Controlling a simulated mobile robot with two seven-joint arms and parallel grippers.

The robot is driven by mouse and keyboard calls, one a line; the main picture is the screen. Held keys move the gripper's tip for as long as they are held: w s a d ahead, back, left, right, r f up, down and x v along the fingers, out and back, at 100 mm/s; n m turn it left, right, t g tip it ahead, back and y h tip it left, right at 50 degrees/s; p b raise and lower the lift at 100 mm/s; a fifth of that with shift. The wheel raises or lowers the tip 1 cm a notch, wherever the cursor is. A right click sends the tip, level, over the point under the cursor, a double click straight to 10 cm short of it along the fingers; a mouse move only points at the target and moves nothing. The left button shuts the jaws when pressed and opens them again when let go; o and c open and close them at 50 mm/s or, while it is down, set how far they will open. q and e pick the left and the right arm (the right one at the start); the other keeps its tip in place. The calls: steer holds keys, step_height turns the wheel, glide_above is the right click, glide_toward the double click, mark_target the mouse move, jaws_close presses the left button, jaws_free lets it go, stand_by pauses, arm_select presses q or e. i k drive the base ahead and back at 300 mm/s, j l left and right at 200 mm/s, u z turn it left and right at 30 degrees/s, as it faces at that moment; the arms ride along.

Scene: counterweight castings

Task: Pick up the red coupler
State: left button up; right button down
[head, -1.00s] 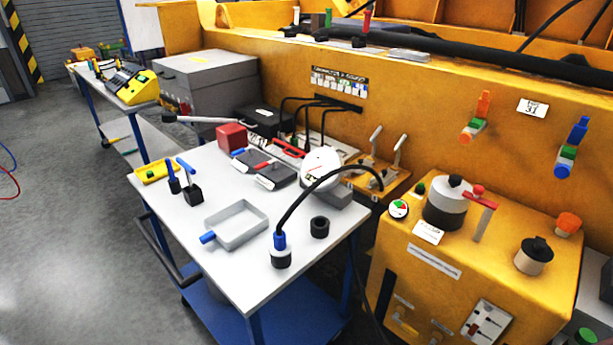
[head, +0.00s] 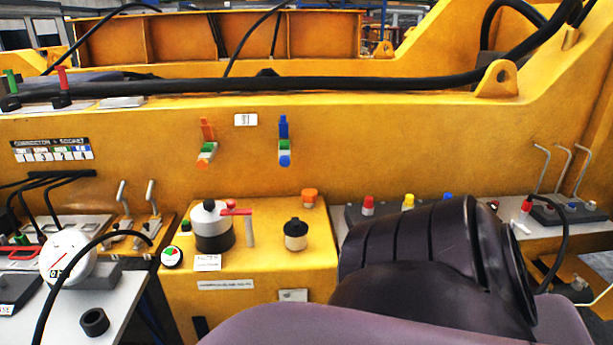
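Several red pieces are in view, and I cannot tell for certain which is the red coupler. Another red-topped piece (head: 526,207) sits farther right on the grey ledge. A red upright handle (head: 62,78) is on the beam at far left. A large dark arm link of mine fills the lower right and hides part of the ledge. Neither gripper is in view.
The yellow box (head: 255,265) carries a black-and-white canister (head: 212,228), a red lever and a smaller black-capped jar (head: 296,235). The white table (head: 85,290) holds a round gauge (head: 67,257) and a black ring (head: 95,321). Bent metal rods and a cable stand at far right.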

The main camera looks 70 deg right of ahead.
mark_target(527, 204)
steer(key=z, duration=3.75)
